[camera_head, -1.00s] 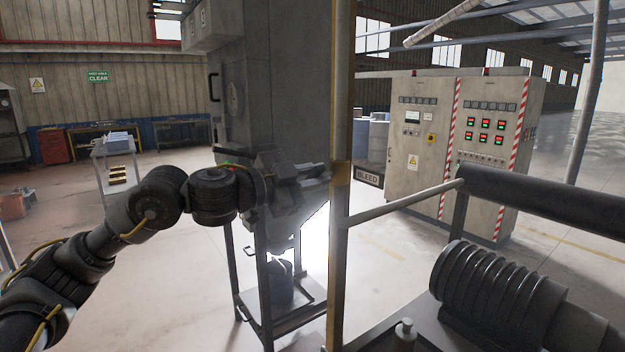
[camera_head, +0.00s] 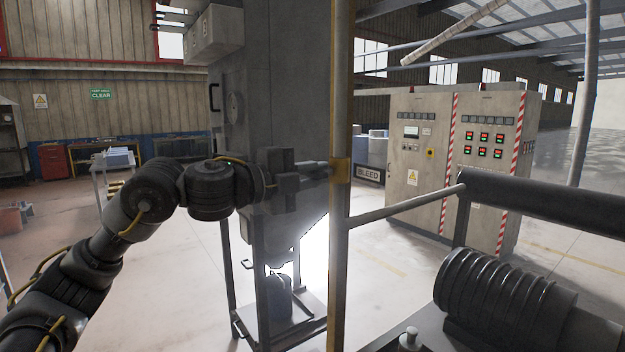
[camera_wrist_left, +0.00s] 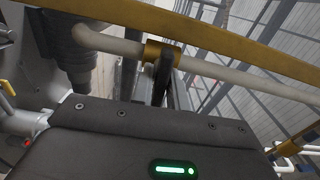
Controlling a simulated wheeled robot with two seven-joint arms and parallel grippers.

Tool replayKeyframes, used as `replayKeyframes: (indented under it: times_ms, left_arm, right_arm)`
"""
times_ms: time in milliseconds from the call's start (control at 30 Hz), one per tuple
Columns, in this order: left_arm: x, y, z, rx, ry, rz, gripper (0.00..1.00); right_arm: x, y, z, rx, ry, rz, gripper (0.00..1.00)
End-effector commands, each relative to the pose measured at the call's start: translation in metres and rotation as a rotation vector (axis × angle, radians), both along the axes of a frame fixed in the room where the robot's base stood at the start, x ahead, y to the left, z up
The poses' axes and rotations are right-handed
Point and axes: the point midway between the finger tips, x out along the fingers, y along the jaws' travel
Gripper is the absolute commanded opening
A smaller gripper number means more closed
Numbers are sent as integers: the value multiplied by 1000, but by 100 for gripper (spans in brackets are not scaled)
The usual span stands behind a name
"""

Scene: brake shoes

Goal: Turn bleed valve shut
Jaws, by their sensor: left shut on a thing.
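The BLEED sign (camera_head: 368,174) hangs just right of an upright pipe (camera_head: 341,260) in the head view. A brass collar (camera_head: 341,171) sits on that pipe at sign height. My left gripper (camera_head: 318,169) reaches in from the left, its tip end against the near side of the collar. In the left wrist view, the brass collar (camera_wrist_left: 160,52) is on a pale pipe (camera_wrist_left: 225,72), and a dark handle-like piece (camera_wrist_left: 163,78) comes from it toward my gripper. My left gripper is shut on this valve handle; its fingertips are mostly hidden. My right gripper is out of view.
A yellow bar (camera_wrist_left: 190,28) crosses close by in the left wrist view. A pale rail (camera_head: 410,205) and a dark ribbed cylinder (camera_head: 500,290) stand at the right. A grey machine (camera_head: 285,90) rises behind my gripper; a control cabinet (camera_head: 415,160) stands farther back.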

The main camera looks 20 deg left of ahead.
Motion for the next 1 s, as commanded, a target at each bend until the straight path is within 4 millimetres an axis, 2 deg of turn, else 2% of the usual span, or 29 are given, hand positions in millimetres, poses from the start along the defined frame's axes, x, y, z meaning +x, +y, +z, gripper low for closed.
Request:
replayKeyframes:
  times_ms: [633, 667, 767, 1000]
  left_arm:
    - [0, 0, 1, 36, -33, 0, 0]
    - [0, 0, 1, 36, -33, 0, 19]
    - [0, 0, 1, 37, -32, 0, 32]
    - [0, 0, 0, 38, -31, 0, 33]
  right_arm:
    - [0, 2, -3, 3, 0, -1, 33]
    - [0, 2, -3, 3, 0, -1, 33]
    - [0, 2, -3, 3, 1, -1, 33]
    - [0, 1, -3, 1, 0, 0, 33]
